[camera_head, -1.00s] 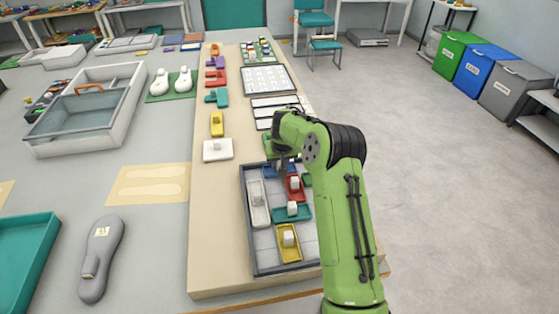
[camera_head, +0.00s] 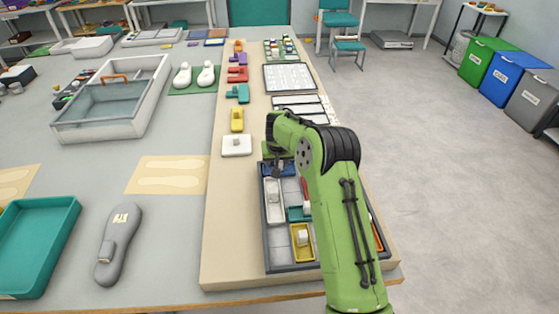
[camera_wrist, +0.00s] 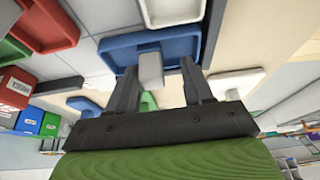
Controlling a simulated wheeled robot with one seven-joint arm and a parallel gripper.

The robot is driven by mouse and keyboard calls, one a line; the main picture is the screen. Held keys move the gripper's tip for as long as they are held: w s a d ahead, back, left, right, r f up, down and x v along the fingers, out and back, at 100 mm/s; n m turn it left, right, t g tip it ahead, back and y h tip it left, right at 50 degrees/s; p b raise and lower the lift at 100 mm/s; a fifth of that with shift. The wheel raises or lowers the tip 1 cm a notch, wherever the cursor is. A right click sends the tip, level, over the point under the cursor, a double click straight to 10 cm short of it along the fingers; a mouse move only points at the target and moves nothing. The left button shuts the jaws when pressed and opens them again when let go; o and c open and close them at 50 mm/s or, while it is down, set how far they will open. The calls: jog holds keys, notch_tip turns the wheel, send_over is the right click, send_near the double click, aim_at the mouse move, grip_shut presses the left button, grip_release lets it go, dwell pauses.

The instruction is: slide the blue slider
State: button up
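The blue slider (camera_wrist: 185,38) is a shallow blue tray piece with a pale grey knob (camera_wrist: 150,69), seen close up in the wrist view. My gripper (camera_wrist: 157,76) has its two dark fingers on either side of the knob, with visible gaps, so it is open. In the head view the blue slider (camera_head: 287,170) lies at the far left end of the dark-framed puzzle tray (camera_head: 265,235). My gripper (camera_head: 277,170) is over it there and hides its knob.
A white slider (camera_head: 273,200) lies just nearer in the tray, and a yellow slider (camera_head: 302,242) at the near end. Red and teal sliders are partly hidden by my arm. A white piece (camera_head: 236,145) stands on the board left of the tray.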

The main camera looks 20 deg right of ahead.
jog(key=shift+d, duration=0.15)
jog(key=p+v, duration=0.1)
jog(key=v, duration=1.4)
jog(key=shift+r, duration=0.3)
jog(key=shift+s, duration=0.15)
jog(key=s+a+r+n, duration=0.1)
jog(key=s+a+r, duration=0.1)
jog(key=s+r, duration=0.5)
jog(key=s+a+r, duration=0.1)
jog(key=s+r, duration=0.3)
jog(key=s, duration=0.8)
jog(key=s+f, duration=0.2)
jog(key=s, duration=0.6)
jog(key=s+a+f+n+t, duration=0.1)
jog(key=s, duration=0.8)
jog(key=shift+a+f+y, duration=0.3)
jog(key=shift+f+y, duration=0.1)
